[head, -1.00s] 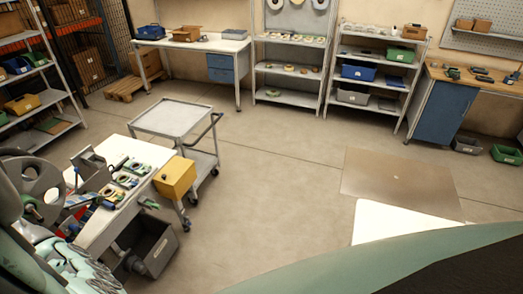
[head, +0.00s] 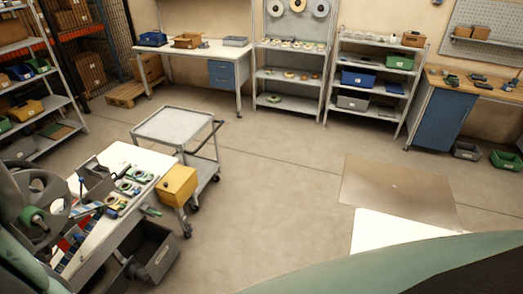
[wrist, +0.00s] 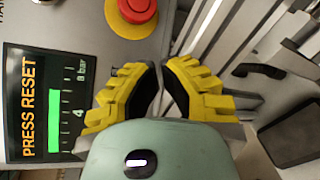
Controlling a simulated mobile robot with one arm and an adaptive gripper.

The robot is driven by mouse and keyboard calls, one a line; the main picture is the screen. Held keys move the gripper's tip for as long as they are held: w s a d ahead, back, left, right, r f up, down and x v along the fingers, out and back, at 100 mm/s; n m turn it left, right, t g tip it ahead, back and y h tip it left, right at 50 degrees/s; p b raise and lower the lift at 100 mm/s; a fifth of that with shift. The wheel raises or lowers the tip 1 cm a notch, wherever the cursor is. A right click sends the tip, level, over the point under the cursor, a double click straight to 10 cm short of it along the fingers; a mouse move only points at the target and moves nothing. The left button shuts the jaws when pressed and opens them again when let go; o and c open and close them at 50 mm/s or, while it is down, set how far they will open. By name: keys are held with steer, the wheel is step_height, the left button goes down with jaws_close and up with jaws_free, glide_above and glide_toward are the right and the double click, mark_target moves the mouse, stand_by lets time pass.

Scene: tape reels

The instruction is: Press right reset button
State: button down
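In the wrist view, a display panel (wrist: 50,103) reads PRESS RESET, beside a green bar and a "4 bar" mark. A red mushroom button on a yellow round base (wrist: 138,9) is at the top edge, partly cut off. No button marked as the right reset button can be made out. My gripper (wrist: 161,68) has yellow fingers with black pads, their tips close together below the red button. It holds nothing visible, and I cannot tell whether the tips touch. The head view does not show my gripper.
In the head view, a worktable (head: 115,153) with tape reels stands at left, beside a yellow box (head: 178,185) and a grey cart (head: 172,125). A grey crate (head: 153,252) is on the floor by it. Shelves line the back.

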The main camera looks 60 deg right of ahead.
steer(key=shift+s+a, duration=0.55)
steer(key=shift+s, duration=0.2)
steer(key=c, duration=1.6)
jaws_free()
jaws_close()
steer(key=shift+f, duration=0.1)
steer(key=shift+s+a, duration=0.25)
steer(key=shift+s, duration=0.05)
